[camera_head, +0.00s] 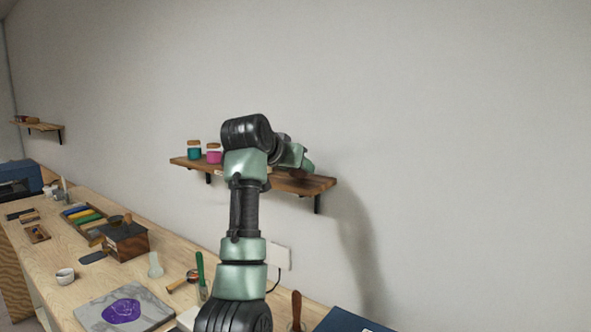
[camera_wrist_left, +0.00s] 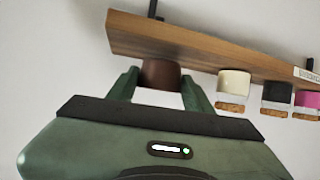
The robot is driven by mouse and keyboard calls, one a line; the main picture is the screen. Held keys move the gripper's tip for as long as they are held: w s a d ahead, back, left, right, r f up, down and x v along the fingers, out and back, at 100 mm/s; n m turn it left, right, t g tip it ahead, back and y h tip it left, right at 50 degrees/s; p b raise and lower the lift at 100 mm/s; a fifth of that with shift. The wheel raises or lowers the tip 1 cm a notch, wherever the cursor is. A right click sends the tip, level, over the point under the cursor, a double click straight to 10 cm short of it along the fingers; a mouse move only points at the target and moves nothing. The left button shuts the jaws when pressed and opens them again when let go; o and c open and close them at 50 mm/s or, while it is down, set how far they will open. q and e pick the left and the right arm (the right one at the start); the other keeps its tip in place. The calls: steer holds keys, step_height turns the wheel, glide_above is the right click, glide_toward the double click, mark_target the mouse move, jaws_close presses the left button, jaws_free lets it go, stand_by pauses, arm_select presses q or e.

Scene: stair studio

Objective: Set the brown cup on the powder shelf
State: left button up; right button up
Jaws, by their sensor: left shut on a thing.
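The brown cup (camera_wrist_left: 160,73) is between the fingers of my left gripper (camera_wrist_left: 160,82), which is shut on it. The left wrist view is upside down. In it the cup meets the wooden powder shelf (camera_wrist_left: 200,50) at its upper face; I cannot tell whether it rests there or is just above. In the head view my left arm reaches to the right part of the shelf (camera_head: 318,184), and the wrist hides the cup. My right gripper is not in view.
Corked jars stand along the shelf: white (camera_wrist_left: 234,84), black (camera_wrist_left: 277,93), magenta (camera_head: 214,154) and teal (camera_head: 194,150). The white jar is nearest the cup. Below is a workbench (camera_head: 50,245) with a slab (camera_head: 90,319), a small cup (camera_head: 65,276) and tools.

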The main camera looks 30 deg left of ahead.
arm_select(q)
steer(key=shift+f, duration=0.45)
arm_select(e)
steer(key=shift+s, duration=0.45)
arm_select(q)
steer(key=shift+f, duration=0.1)
steer(key=o, duration=1.4)
steer(key=shift+c, duration=0.2)
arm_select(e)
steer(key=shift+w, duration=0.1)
arm_select(q)
steer(key=shift+s, duration=0.15)
steer(key=b+v, duration=0.3)
steer(key=v, duration=0.9)
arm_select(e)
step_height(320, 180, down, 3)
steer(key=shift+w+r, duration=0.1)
